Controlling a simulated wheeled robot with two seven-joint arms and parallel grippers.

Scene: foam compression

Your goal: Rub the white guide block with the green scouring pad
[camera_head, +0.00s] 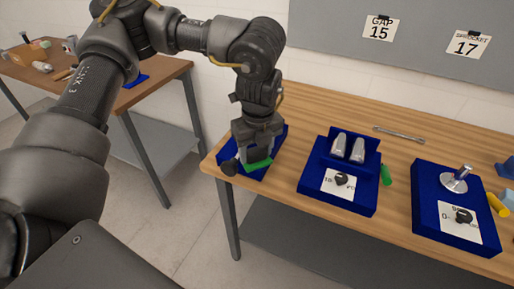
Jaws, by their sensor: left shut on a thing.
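The green scouring pad (258,166) shows below my left gripper (259,154) at the left end of the wooden bench. My left gripper points down and is shut on the pad. They are over a blue tray (277,147), with a dark round knob at its front left. The white guide block cannot be made out clearly; my gripper and the pad cover most of that tray. I cannot tell whether the pad touches the block. My right gripper is not in view.
On the bench (392,149), a blue fixture (318,181) holds two grey metal pieces and a white card. Another blue fixture (429,207) holds a metal disc with a stem. A green cylinder (386,175) and a metal wrench (399,135) lie nearby. A second table (168,69) stands at left.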

